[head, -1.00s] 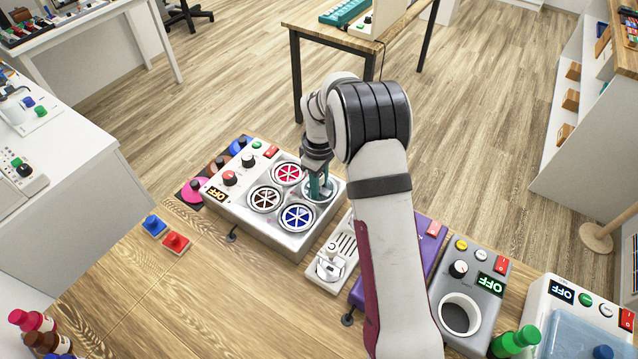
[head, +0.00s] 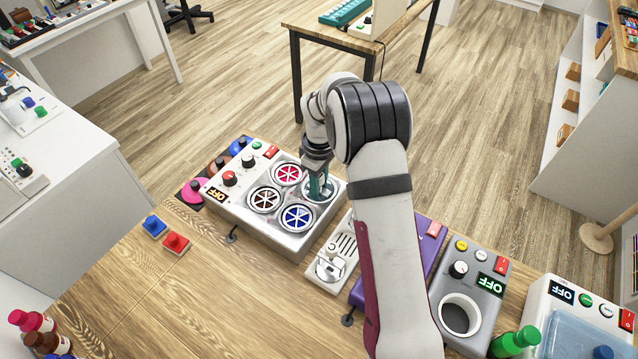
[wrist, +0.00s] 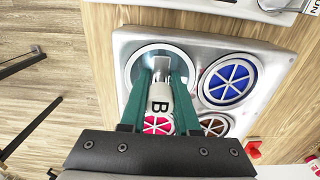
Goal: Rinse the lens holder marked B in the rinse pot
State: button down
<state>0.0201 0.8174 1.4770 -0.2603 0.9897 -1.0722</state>
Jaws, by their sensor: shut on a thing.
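My gripper (head: 319,193) has teal fingers pointing down at the back right well (head: 331,199) of a silver four-well unit (head: 225,208). The wrist view shows the fingers (wrist: 163,68) shut on a pale lens holder (wrist: 160,96) marked B. Its far end reaches over or into the round well (wrist: 135,69); how deep I cannot tell. This well shows no coloured insert, unlike the other three with red, brown and blue spoked ones. No label naming a rinse pot is readable. In the head view the fingers and arm mostly hide the holder.
Pink, brown and blue knobbed discs (head: 190,192) lie left of the unit. A small white device (head: 331,266), a purple one (head: 425,250) and a grey one with a round opening (head: 460,315) stand to the right. Blue (head: 154,225) and red (head: 175,242) knobbed pieces lie in front.

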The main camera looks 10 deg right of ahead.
dwell(0.4)
jog(key=shift+r, duration=3.75)
